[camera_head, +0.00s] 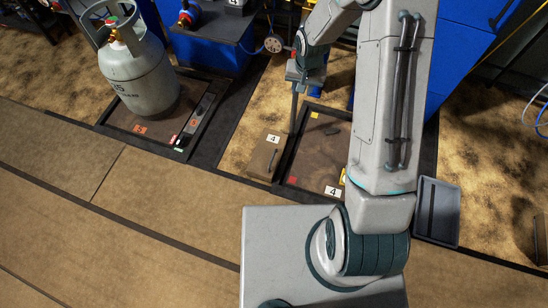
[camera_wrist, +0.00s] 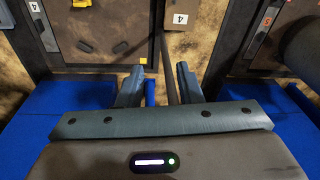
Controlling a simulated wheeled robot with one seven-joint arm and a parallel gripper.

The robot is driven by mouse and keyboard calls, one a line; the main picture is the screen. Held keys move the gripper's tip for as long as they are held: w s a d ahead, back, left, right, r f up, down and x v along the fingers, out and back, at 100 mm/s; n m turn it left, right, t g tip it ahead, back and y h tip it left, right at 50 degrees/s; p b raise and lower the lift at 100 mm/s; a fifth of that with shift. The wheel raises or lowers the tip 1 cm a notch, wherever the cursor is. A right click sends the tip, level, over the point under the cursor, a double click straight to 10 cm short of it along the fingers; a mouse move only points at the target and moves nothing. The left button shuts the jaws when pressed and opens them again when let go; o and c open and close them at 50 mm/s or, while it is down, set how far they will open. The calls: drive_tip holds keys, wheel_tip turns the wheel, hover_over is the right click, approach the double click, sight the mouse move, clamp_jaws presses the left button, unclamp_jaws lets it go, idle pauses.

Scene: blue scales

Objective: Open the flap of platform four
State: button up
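Platform four (camera_head: 318,150) is a brown plate in a dark frame, with a "4" label on its near edge. In the wrist view the platform (camera_wrist: 105,25) is at upper left and the flap (camera_wrist: 195,45) at upper centre-right. My gripper (camera_wrist: 160,78) is open, its fingers apart, with a dark bar (camera_wrist: 168,65) showing between them. It also shows above the platform's far-left corner in the head view (camera_head: 296,88).
A grey gas cylinder (camera_head: 140,80) stands on the neighbouring platform (camera_head: 115,120) at left. Blue cabinets (camera_head: 215,45) line the back. A grey tray (camera_head: 437,212) lies right of my arm. Open floor (camera_head: 120,215) stretches at the front left.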

drive_tip(key=w+a+f+m+b, duration=0.1)
drive_tip(key=a+f+b, duration=0.1)
drive_tip(key=f, duration=0.7)
drive_tip(key=a+f+b, duration=0.1)
drive_tip(key=f+b, duration=0.2)
drive_tip(key=f, duration=0.7)
drive_tip(key=m+y+b, duration=0.1)
drive_tip(key=y+b, duration=0.1)
drive_tip(key=b, duration=0.2)
approach(274, 154)
drive_tip(key=shift+g, duration=0.4)
drive_tip(key=b+x, duration=0.4)
drive_tip(key=x, duration=0.3)
drive_tip(key=shift+s+a+f, duration=0.15)
drive_tip(key=shift+a+f, duration=0.1)
drive_tip(key=shift+f, duration=0.15)
clamp_jaws()
